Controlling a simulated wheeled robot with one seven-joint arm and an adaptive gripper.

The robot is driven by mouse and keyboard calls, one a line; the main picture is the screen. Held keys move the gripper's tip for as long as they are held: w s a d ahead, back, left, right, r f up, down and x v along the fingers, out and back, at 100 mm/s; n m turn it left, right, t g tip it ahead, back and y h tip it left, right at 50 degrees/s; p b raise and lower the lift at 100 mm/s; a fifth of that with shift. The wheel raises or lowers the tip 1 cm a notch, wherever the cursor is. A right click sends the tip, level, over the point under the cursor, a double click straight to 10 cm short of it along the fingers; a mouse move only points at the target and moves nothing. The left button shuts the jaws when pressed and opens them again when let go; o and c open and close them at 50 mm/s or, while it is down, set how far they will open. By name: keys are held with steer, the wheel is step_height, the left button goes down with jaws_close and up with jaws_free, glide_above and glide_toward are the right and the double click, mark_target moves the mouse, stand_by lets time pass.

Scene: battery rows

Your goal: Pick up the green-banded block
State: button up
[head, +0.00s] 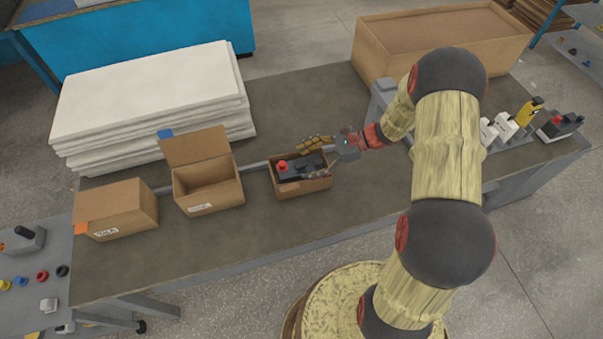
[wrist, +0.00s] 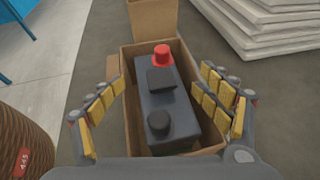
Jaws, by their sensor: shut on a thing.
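A dark block (wrist: 168,98) with a red cap and a black cap stands in a small open cardboard box (head: 305,189). It also shows in the head view (head: 294,169). The near box wall shows between the left finger and the block, so the grip appears to be on the box (wrist: 129,75) rather than the block. The exact contact is hidden.
Two more cardboard boxes, one open (head: 208,185) and one shut (head: 116,209), stand to the left. A stack of white sheets (head: 155,100) lies behind them. A large carton (head: 440,40) and a rack of blocks (head: 515,130) are at the right. The table front is clear.

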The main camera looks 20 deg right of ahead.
steer(key=shift+s+f, duration=0.1)
steer(key=shift+f, duration=0.1)
steer(key=c, duration=0.7)
steer(key=shift+a+f, duration=0.1)
steer(key=shift+c, duration=1.4)
steer(key=c, duration=0.7)
steer(key=shift+r, duration=0.2)
jaws_close()
steer(key=shift+w+r, duration=0.1)
steer(key=shift+w, duration=0.1)
